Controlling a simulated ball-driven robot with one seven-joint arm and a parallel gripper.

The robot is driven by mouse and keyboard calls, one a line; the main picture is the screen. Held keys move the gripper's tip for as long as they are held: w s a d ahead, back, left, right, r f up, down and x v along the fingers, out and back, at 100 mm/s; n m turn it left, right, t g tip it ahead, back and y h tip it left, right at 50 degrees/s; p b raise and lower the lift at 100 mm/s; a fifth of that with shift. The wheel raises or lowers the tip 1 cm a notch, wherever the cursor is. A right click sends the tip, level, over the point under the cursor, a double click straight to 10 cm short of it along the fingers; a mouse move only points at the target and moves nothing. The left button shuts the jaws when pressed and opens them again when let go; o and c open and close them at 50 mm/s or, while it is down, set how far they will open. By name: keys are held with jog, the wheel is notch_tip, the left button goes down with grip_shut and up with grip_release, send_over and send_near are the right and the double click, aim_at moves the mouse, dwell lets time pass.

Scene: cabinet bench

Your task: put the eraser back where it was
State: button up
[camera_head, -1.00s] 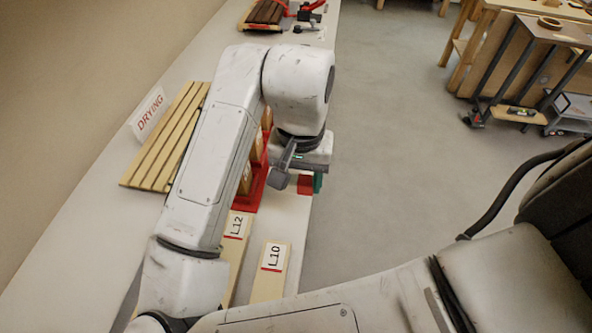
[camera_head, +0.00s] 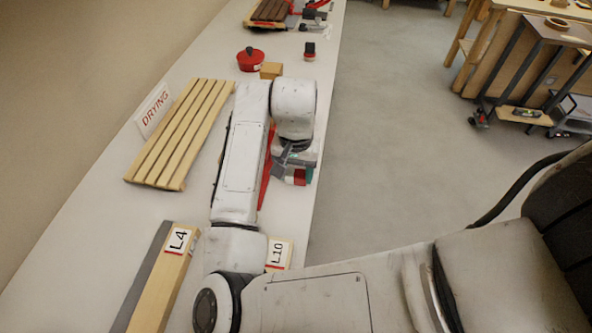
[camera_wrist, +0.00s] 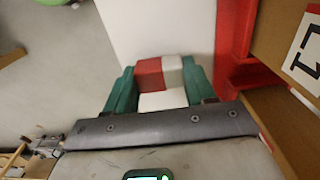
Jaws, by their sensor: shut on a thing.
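The eraser, a red and white block (camera_wrist: 150,74), is between the green fingers of my gripper (camera_wrist: 160,88) in the wrist view. My gripper is shut on it. In the head view my gripper (camera_head: 297,177) is over the front edge of the bench, with the red of the eraser (camera_head: 300,177) showing between its fingers. I cannot tell whether the eraser touches the bench top (camera_head: 205,80). A red holder (camera_head: 266,168) stands just left of my gripper, mostly hidden by my arm. It also shows at the right in the wrist view (camera_wrist: 234,35).
A slatted rack (camera_head: 180,135) with a DRYING sign (camera_head: 156,112) lies left of my arm. Boards labelled L4 (camera_head: 165,280) and L10 (camera_head: 279,253) lie nearer. A red pot (camera_head: 250,60), a wooden block (camera_head: 271,70) and a small red-black thing (camera_head: 310,51) stand beyond.

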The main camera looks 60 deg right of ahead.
aim_at(296, 174)
jog(key=shift+f, duration=0.2)
jog(key=o, duration=1)
notch_tip(296, 174, up, 12)
jog(key=shift+r+p, duration=0.25)
jog(key=shift+p, duration=0.3)
